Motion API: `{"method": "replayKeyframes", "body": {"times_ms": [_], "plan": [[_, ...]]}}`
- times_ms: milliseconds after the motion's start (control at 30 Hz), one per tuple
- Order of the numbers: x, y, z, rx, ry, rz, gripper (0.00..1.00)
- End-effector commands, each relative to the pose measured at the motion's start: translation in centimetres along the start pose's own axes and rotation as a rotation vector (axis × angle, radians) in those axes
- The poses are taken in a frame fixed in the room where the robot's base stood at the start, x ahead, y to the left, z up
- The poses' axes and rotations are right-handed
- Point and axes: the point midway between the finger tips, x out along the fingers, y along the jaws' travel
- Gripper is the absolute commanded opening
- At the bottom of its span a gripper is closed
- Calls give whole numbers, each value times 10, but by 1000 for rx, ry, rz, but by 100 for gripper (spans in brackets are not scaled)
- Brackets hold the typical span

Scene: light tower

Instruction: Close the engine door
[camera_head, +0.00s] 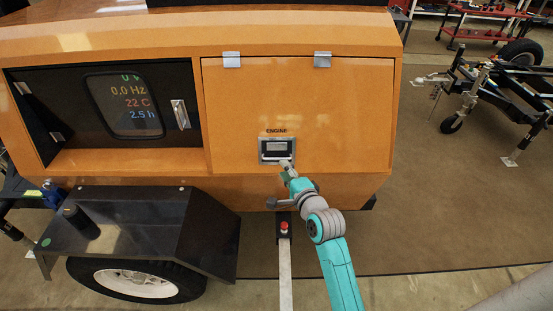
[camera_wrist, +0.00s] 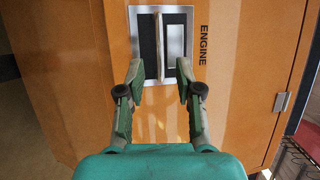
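The engine door (camera_head: 300,95) is an orange panel hung from two metal hinges along its top edge. It hangs down and looks about flush with the orange body; I cannot tell if it is latched. Its latch (camera_head: 276,149) is a silver-framed plate with a dark recess, below the word ENGINE. My gripper (camera_head: 286,168) is just in front of the latch's lower edge. In the wrist view my gripper (camera_wrist: 159,70) has its two green fingers apart. The latch's raised handle strip (camera_wrist: 160,48) stands between and beyond them, with no contact visible. The wrist view is turned sideways.
Left of the door is a dark display panel (camera_head: 122,105) with readouts. A black fender (camera_head: 120,225) over a wheel juts out at the lower left. A red button (camera_head: 284,226) on a post is below the door. Brown floor (camera_head: 430,210) is clear to the right.

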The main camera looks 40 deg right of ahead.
Motion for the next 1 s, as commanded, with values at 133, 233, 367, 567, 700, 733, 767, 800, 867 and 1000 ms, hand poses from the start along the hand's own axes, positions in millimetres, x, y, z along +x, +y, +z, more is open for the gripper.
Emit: {"method": "replayKeyframes", "body": {"times_ms": [133,233,367,567,700,733,767,800,867,1000], "plan": [[29,-1,0,-2,0,-1,35],[45,-1,0,-2,0,0,35],[60,0,0,-1,0,0,35],[72,0,0,-1,0,0,35],[73,0,0,-2,0,0,35],[73,0,0,-2,0,0,35],[73,0,0,-2,0,0,35],[73,0,0,-2,0,0,35],[73,0,0,-2,0,0,30],[73,0,0,-2,0,0,0]]}}
